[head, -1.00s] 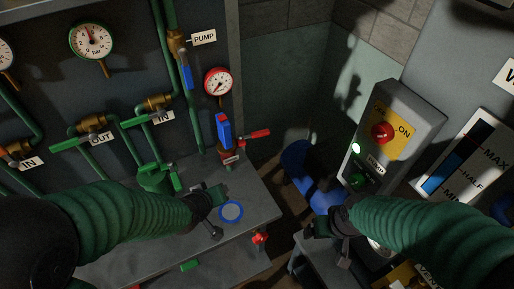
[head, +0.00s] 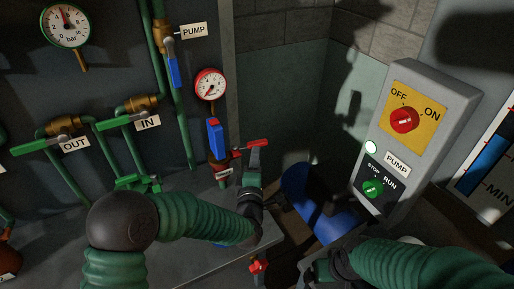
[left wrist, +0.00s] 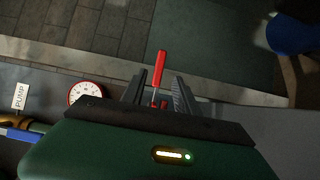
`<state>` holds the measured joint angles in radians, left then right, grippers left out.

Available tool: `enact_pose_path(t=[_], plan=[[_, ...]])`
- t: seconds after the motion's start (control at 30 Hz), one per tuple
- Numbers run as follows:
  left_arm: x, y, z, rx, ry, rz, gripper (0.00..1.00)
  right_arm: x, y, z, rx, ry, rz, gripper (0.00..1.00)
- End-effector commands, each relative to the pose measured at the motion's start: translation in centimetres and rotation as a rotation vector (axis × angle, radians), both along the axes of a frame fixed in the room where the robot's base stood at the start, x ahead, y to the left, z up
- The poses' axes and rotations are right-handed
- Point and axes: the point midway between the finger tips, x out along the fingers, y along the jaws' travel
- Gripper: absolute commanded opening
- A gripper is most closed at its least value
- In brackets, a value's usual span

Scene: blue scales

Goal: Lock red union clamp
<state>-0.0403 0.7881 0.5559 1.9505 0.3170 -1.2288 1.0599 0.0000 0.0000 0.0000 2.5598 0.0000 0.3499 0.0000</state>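The red union clamp (head: 226,168) sits low on the pipe below the red-rimmed gauge, with a blue part standing above it. Its red lever (head: 258,143) sticks out to the right. My left gripper (head: 256,160) is at this lever, just under its outer end. In the left wrist view the red lever (left wrist: 161,68) runs between the two fingers of my left gripper (left wrist: 160,79). Gaps show on both sides, so the fingers look open around it, not clamped. My right gripper (head: 318,268) is low in the head view, away from the clamp; its fingers are unclear.
The grey bench (head: 205,270) lies below my left arm, with a red valve (head: 258,266) at its front edge. A pump switch box (head: 415,125) stands at right. A blue rounded object (head: 318,205) sits between bench and box. Green-handled valves (head: 60,145) line the left.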

Motion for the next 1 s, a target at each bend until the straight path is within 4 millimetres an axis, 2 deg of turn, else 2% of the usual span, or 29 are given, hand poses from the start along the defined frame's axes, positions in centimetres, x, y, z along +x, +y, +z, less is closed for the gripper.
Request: enact_pose_path(t=[0.1,0.23,0.4,0.6,0.87,1.0], plan=[[2.8,-0.3,0.0,-0.002,-0.001,0.003,0.36,0.0,0.0,0.0,0.000,0.000,0.000,0.85],[4.9,-0.6,0.0,0.000,0.000,0.001,0.36,0.0,0.0,0.0,0.000,0.000,0.000,0.85],[5.8,-0.7,0.0,0.001,0.000,0.000,0.36,0.0,0.0,0.0,0.000,0.000,0.000,0.85],[5.8,-0.7,0.0,0.001,0.000,0.000,0.36,0.0,0.0,0.0,0.000,0.000,0.000,0.85],[5.8,-0.7,0.0,0.001,0.001,0.000,0.02,0.0,0.0,0.0,0.000,0.000,0.000,0.85],[5.8,-0.7,-0.1,0.001,0.002,0.000,0.00,0.0,0.0,0.0,0.000,0.000,0.000,0.85]])
